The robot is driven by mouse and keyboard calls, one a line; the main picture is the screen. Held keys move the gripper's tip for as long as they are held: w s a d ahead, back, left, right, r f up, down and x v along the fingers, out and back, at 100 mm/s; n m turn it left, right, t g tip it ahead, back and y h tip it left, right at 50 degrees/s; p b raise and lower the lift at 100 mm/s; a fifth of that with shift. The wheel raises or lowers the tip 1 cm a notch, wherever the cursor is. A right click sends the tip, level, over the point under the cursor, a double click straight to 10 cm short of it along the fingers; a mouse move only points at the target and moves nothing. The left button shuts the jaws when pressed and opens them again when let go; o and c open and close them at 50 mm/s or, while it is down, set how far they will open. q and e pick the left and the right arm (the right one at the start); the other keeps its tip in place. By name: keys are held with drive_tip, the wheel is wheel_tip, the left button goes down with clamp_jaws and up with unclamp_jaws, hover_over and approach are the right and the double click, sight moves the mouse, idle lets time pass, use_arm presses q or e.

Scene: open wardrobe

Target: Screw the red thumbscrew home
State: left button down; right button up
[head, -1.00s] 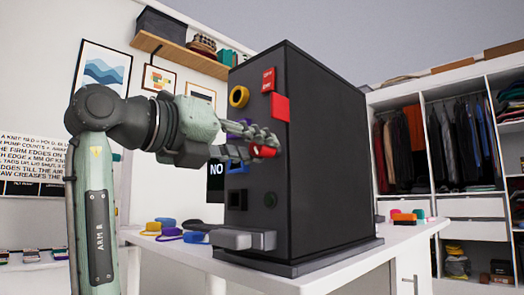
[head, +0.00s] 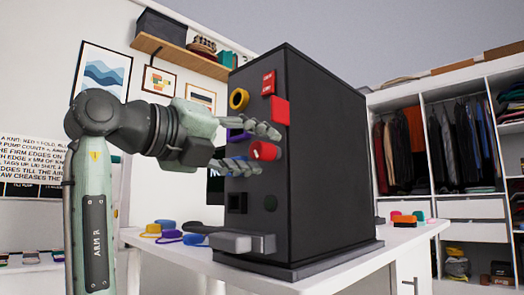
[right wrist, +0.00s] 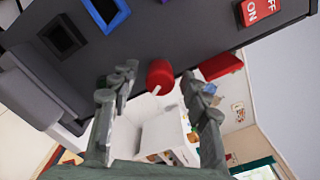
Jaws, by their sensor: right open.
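The red thumbscrew (head: 265,151) sticks out of the front face of the black cabinet (head: 330,150), with a pale mark on its head. It also shows in the right wrist view (right wrist: 160,76), standing out from the dark panel. How deep it sits cannot be told. My right gripper (head: 257,147) is open, with one finger above the thumbscrew and one below it. In the right wrist view its fingers (right wrist: 159,80) stand on either side of the thumbscrew with gaps, apparently not touching it. My left gripper is not in view.
The panel also bears a yellow ring (head: 239,98), a red block (head: 280,109), an ON/OFF label (head: 268,82), a square black socket (head: 237,202) and a grey ledge (head: 232,242). Coloured pieces (head: 168,237) lie on the white table (head: 345,270).

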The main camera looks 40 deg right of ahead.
drive_tip(key=n+p, duration=0.1)
drive_tip(key=n, duration=0.6)
drive_tip(key=shift+r, duration=0.1)
drive_tip(key=n+p, duration=0.1)
drive_tip(key=n, duration=0.5)
drive_tip(key=shift+c, duration=0.5)
